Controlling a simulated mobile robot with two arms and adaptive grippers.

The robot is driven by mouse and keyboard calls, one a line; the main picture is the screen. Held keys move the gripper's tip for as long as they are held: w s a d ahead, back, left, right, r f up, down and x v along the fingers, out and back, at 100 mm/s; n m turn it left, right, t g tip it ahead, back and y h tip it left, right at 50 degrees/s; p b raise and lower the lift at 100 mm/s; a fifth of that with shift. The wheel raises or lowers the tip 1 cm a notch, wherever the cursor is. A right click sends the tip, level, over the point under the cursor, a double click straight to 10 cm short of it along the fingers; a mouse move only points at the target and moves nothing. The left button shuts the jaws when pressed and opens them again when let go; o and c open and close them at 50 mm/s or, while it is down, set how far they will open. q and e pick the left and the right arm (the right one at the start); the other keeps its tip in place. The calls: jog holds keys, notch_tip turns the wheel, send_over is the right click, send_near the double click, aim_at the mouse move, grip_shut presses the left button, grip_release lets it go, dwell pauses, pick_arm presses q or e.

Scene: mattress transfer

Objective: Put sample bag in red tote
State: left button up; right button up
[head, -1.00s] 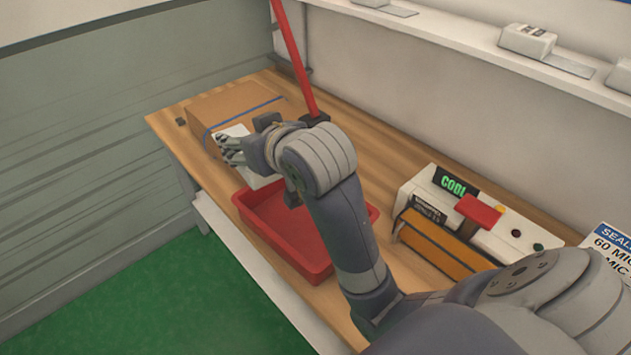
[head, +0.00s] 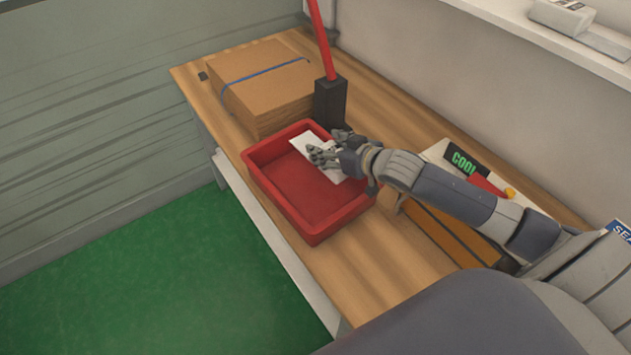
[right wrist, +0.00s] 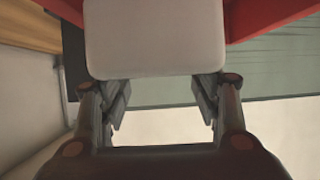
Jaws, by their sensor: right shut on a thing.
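The sample bag (head: 305,144) is a flat white piece with rounded corners. My right gripper (head: 324,155) is shut on it and holds it over the back right part of the red tote (head: 292,217). In the right wrist view the bag (right wrist: 155,40) spans the two fingers (right wrist: 160,100), and red tote walls (right wrist: 270,16) show on both sides of it. Whether the bag touches the tote cannot be told. The tote is an open tray on the wooden bench, and its visible floor is empty. My left gripper is not in view.
A stack of brown cardboard (head: 262,84) with a blue strap lies behind the tote. A red pole in a black base (head: 329,102) stands beside it. A sealer with a green "COOL" display (head: 463,161) is at the right. The bench's front edge is close to the tote.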

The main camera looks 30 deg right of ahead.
notch_tip(320, 180, down, 5)
jog(key=shift+r, duration=0.2)
notch_tip(320, 180, down, 4)
jog(key=shift+r+p, duration=0.15)
jog(key=shift+p, duration=0.2)
jog(key=shift+f, duration=0.35)
jog(key=shift+f, duration=0.1)
jog(key=o, duration=0.7)
jog(key=shift+f, duration=0.1)
jog(key=shift+o, duration=0.7)
